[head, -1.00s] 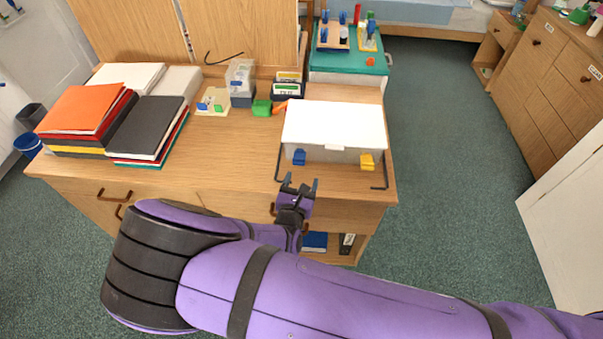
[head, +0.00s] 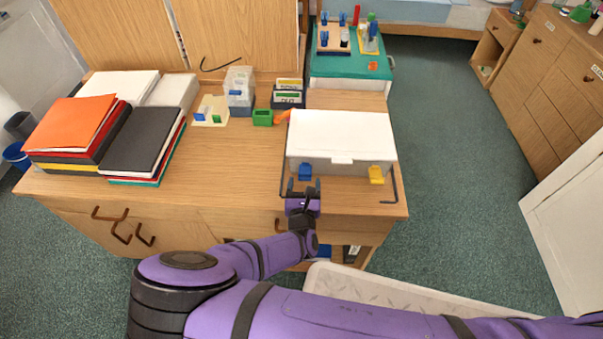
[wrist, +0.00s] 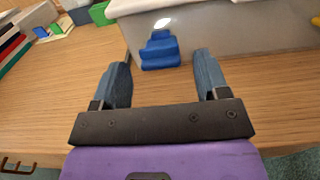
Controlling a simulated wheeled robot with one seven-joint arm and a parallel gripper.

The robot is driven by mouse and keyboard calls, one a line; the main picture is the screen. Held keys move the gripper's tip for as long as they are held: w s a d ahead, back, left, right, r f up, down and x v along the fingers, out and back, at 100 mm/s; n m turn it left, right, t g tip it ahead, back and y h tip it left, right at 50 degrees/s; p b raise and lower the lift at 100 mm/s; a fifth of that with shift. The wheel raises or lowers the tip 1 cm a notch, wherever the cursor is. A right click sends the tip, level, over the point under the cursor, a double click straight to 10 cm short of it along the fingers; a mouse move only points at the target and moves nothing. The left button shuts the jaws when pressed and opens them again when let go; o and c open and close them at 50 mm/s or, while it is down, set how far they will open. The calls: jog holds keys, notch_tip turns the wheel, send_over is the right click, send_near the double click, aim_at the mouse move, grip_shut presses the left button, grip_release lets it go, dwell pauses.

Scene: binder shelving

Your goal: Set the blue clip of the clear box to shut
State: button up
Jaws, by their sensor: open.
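The clear box (head: 341,164) with a white lid (head: 341,133) stands at the right end of the wooden desk. Its blue clip (head: 305,172) is on the front face at the left, and a yellow clip (head: 377,174) is at the right. In the wrist view the blue clip (wrist: 160,50) is ahead, between the lines of the two fingers. My gripper (head: 304,185) is open and empty, just in front of the blue clip and apart from it. In the wrist view the gripper (wrist: 162,82) shows its two blue-grey fingers spread above the desk top. Whether the clip is latched is hard to tell.
Dark bent rods (head: 394,186) stand at the box's front corners. Books and binders (head: 142,138) are piled at the left. A green block (head: 263,117) and card boxes (head: 288,93) stand behind left.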

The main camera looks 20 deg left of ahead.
jog(key=shift+w+a, duration=0.1)
jog(key=shift+w, duration=0.4)
jog(key=c, duration=0.9)
